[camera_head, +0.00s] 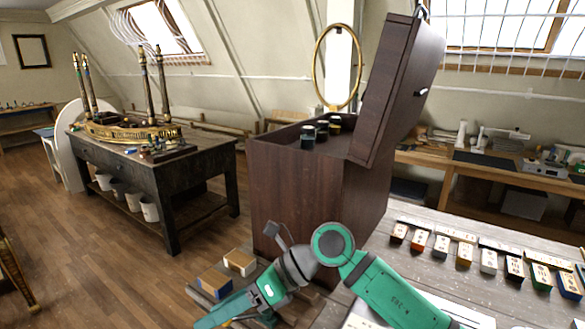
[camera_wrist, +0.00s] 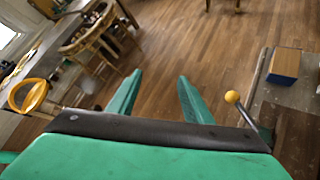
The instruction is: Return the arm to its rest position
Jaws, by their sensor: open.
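My gripper (camera_wrist: 159,76) is open in the wrist view, its two green fingers apart with nothing between them and bare wooden floor beyond. In the head view my green and grey arm is folded low at the bottom centre, in front of the dark wooden cabinet (camera_head: 290,185). The gripper end (camera_head: 222,312) points down and left beside two small blocks; its fingertips cannot be made out there. The arm's elbow joint stands near the cabinet's front base; I cannot tell whether they touch.
The cabinet's lid (camera_head: 395,90) stands raised, with several dark jars (camera_head: 308,136) inside. A bench (camera_head: 420,235) at right carries a row of coloured sample blocks. Small blocks (camera_head: 240,262) lie left of the arm. A dark worktable (camera_head: 150,180) stands back left. Open floor (camera_head: 90,260) lies left.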

